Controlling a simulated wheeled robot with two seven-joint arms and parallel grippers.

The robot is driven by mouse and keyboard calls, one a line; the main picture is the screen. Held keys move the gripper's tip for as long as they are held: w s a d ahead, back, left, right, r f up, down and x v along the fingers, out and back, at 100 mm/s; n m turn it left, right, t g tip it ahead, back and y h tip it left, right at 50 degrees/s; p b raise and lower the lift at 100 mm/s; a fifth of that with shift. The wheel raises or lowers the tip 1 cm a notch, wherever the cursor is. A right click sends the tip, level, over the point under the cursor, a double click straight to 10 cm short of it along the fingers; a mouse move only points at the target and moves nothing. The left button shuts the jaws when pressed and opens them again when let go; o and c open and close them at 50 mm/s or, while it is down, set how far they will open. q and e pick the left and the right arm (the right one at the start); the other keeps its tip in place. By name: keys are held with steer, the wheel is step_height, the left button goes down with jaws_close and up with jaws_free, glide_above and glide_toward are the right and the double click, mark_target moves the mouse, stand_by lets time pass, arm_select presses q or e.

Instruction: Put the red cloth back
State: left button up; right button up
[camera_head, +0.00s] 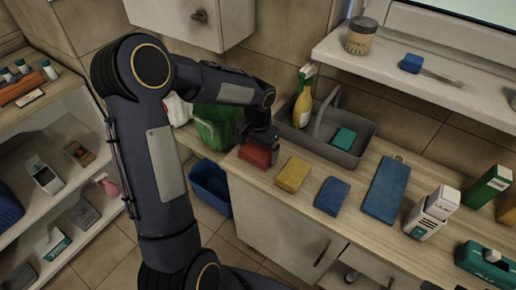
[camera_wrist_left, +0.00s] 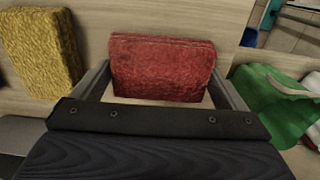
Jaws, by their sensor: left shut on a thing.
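The red cloth (camera_head: 258,153) is a folded block at the left end of the row on the wooden counter (camera_head: 270,188). My left gripper (camera_head: 262,140) comes down over it from behind. In the left wrist view the red cloth (camera_wrist_left: 162,68) lies between the two fingers of the left gripper (camera_wrist_left: 165,85), which is shut on it. I cannot tell whether the cloth touches the counter or is just above it. My right gripper is not in view.
A green bag (camera_head: 212,125) is left; a blue bin (camera_head: 209,188) stands on the floor.

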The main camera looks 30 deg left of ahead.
mark_target(258, 150)
arm_select(q)
steer(key=shift+f, duration=0.15)
steer(key=o, duration=0.6)
step_height(258, 150, up, 12)
steer(key=s+d+r+t+h, duration=0.15)
steer(key=s+r, duration=0.35)
steer(key=s, duration=0.7)
steer(key=s+d+f+n+t, duration=0.1)
steer(key=s+d, duration=0.1)
steer(key=s, duration=0.1)
steer(key=s+d+f+t+h, duration=0.1)
steer(key=s+d, duration=0.1)
steer(key=s, duration=0.2)
steer(key=s+d+f+n+t+h, duration=0.1)
steer(key=s+t, duration=0.1)
steer(key=s, duration=0.1)
steer(key=shift+s+d+f+n, duration=0.25)
steer(key=shift+s+d+n, duration=0.05)
steer(key=shift+s+d, duration=0.1)
